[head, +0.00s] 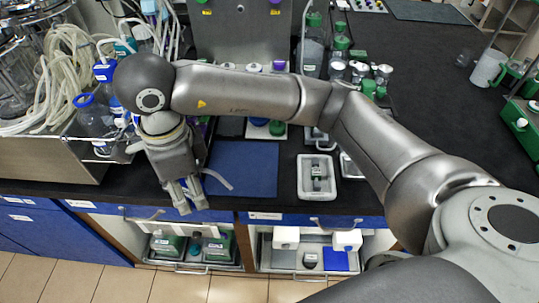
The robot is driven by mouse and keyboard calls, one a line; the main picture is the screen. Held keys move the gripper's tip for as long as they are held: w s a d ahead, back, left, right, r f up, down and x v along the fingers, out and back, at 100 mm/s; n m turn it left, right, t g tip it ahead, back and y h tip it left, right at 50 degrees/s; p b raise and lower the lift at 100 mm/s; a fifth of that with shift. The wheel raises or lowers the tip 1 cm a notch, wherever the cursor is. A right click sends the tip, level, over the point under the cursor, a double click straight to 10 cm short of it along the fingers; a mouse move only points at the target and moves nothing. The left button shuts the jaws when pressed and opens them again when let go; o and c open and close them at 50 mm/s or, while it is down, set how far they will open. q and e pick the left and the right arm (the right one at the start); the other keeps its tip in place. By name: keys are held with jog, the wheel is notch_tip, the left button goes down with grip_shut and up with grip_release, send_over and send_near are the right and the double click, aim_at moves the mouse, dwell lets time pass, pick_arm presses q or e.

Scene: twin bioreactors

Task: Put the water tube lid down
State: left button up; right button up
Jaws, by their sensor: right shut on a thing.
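My right gripper (190,204) reaches across the bench from the right and points down near the bench's front edge, left of the blue mat (255,178). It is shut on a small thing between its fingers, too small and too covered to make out. I cannot pick out the water tube lid for certain anywhere in the view. A pale curved strip shows beside the fingers, over the mat's left edge. Green-capped bottles (313,52) stand at the back. My left gripper is not in view.
A white tray (304,190) with a small device sits right of the mat. A blue-capped bottle (92,118) and coiled tubing (66,75) crowd the left.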

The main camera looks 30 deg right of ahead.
jog(key=shift+s+d+f, duration=0.1)
jog(key=shift+d+f, duration=0.1)
jog(key=shift+f, duration=0.15)
jog(key=w+d+f+p, duration=0.2)
jog(key=w+d+f, duration=0.2)
jog(key=w+d, duration=0.25)
jog(key=p, duration=0.1)
send_over(223, 179)
jog(key=s, duration=0.1)
jog(key=f, duration=0.2)
jog(key=a+f, duration=0.1)
jog(key=f, duration=0.1)
jog(key=shift+s, duration=0.1)
jog(key=shift+w+d+f, duration=0.2)
jog(key=shift+w+f, duration=0.15)
jog(key=shift+f, duration=0.2)
jog(key=f, duration=0.1)
jog(key=f+p, duration=0.1)
jog(key=f, duration=0.1)
jog(key=shift+w+d+p, duration=0.2)
jog(key=shift+d+p, duration=0.05)
jog(key=shift+p, duration=0.1)
jog(key=shift+f, duration=0.35)
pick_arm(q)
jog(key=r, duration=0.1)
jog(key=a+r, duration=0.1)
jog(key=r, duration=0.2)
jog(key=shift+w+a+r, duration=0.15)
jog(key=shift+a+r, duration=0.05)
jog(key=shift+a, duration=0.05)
